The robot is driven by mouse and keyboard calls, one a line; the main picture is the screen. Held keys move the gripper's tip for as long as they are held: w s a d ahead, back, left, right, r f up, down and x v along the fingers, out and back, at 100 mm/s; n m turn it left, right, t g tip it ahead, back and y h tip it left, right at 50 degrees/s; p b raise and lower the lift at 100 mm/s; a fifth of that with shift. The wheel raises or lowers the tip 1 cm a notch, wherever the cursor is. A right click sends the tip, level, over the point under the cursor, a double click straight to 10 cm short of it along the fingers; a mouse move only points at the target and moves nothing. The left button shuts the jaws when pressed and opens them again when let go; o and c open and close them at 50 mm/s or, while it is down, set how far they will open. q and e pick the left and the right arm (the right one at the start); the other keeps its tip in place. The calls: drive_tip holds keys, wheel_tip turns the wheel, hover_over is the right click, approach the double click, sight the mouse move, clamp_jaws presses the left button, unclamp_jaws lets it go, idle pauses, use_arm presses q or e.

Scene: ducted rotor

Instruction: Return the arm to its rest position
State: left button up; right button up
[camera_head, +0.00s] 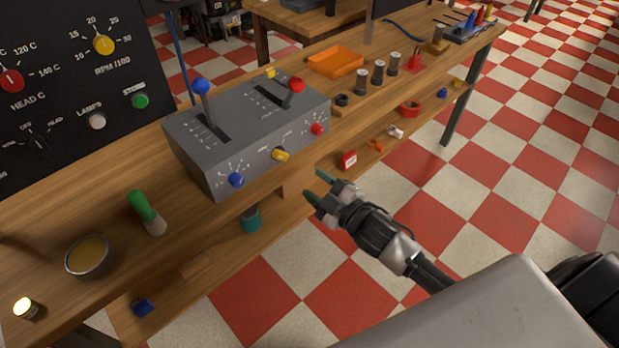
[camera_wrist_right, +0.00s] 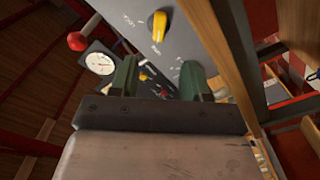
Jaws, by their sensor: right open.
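My right gripper (camera_head: 317,188) is open and empty, with green fingertips. In the head view it hangs in the air in front of the bench edge, below and right of the grey lever box (camera_head: 250,130). In the right wrist view the two fingers of the gripper (camera_wrist_right: 160,78) stand apart with nothing held between them. The front of the lever box (camera_wrist_right: 130,20) with a yellow knob (camera_wrist_right: 157,25) shows beyond them. My left gripper is not in view.
The wooden bench (camera_head: 110,190) carries a green-handled tool (camera_head: 146,212), a round tin (camera_head: 89,256) and an orange tray (camera_head: 336,61). A lower shelf (camera_head: 200,262) holds small parts. A black panel (camera_head: 70,80) stands at left. The checkered floor at right is clear.

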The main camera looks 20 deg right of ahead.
idle(0.4)
drive_tip(key=s+d+f+m+g+h+p, duration=0.1)
drive_tip(key=s+d+f+m+g+h, duration=0.15)
drive_tip(key=f, duration=0.65)
drive_tip(key=s+d+f+m+g+h, duration=0.15)
drive_tip(key=s+f, duration=0.25)
drive_tip(key=f, duration=0.5)
drive_tip(key=s+d+f+m+g+h+p, duration=0.1)
drive_tip(key=s+d+f+m+g, duration=0.15)
drive_tip(key=f, duration=0.65)
drive_tip(key=s+a+f+m+g, duration=0.1)
drive_tip(key=s+f+g, duration=0.2)
drive_tip(key=s, duration=0.7)
drive_tip(key=s+a+f+m+g, duration=0.1)
drive_tip(key=s+f+m+g, duration=0.1)
drive_tip(key=s+f, duration=0.6)
drive_tip(key=s+a+f+m+g+h, duration=0.1)
drive_tip(key=s+f+g, duration=0.3)
drive_tip(key=s, duration=1)
wheel_tip(320, 180, down, 2)
drive_tip(key=shift+s+a+f+p, duration=0.15)
drive_tip(key=shift+a+f+p, duration=0.1)
drive_tip(key=shift+a+p, duration=0.2)
